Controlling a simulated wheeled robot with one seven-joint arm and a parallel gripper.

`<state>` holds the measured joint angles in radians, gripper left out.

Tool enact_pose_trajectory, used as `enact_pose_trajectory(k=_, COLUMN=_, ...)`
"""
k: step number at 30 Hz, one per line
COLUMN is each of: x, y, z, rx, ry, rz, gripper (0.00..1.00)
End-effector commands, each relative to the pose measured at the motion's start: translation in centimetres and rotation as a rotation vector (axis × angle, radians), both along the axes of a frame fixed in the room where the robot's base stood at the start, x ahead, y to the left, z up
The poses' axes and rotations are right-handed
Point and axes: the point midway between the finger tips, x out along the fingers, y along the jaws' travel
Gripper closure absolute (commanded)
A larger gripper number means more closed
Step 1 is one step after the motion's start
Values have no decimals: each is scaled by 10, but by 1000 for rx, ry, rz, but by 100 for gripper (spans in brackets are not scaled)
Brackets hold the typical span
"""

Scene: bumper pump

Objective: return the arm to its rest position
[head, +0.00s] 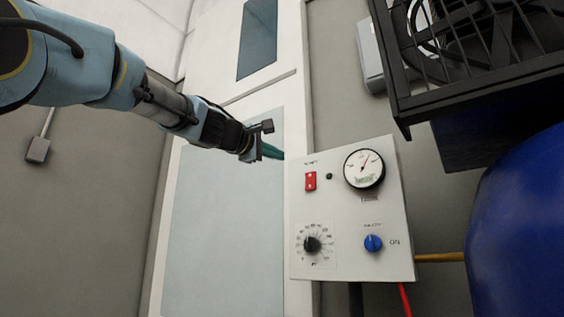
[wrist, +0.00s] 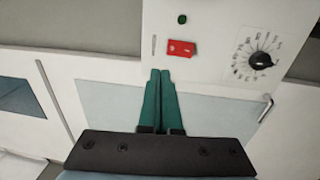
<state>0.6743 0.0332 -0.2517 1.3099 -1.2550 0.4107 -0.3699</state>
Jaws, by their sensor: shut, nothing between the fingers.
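My arm reaches in from the upper left of the head view. My gripper (head: 272,152) is at its end, just left of the control panel (head: 340,265). In the wrist view my gripper (wrist: 161,75) shows two green fingers side by side, shut and empty. The fingers point at the panel near the red switch (wrist: 181,48); I see a small gap between the tips and the switch in the picture. The panel also carries a round gauge (head: 364,169), a black dial (head: 312,244) and a blue knob (head: 373,243).
A blue tank (head: 525,230) stands at the right, with a black caged fan (head: 470,40) above it. A white door (head: 225,220) is behind my gripper. A yellow pipe (head: 440,257) joins the panel side to the tank. The space left of the panel below my arm looks clear.

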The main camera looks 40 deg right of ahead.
Motion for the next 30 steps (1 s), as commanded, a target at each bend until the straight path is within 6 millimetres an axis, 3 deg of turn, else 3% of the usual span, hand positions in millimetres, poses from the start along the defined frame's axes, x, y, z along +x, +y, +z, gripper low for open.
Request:
enact_pose_trajectory(k=16, x=0, y=0, z=0, rx=0, ry=0, rz=0, gripper=100)
enact_pose_trajectory(k=20, x=10, y=2, z=-13, rx=31, ry=-8, rz=19, gripper=100)
enact_pose_trajectory(k=23, x=34, y=10, z=-48, rx=110, ry=-27, rz=65, gripper=100)
enact_pose_trajectory(k=26, x=68, y=26, z=-103, rx=238, ry=-58, rz=128, gripper=100)
enact_pose_trajectory(k=30, x=113, y=65, z=-188, rx=444, ry=-95, rz=203, gripper=100)
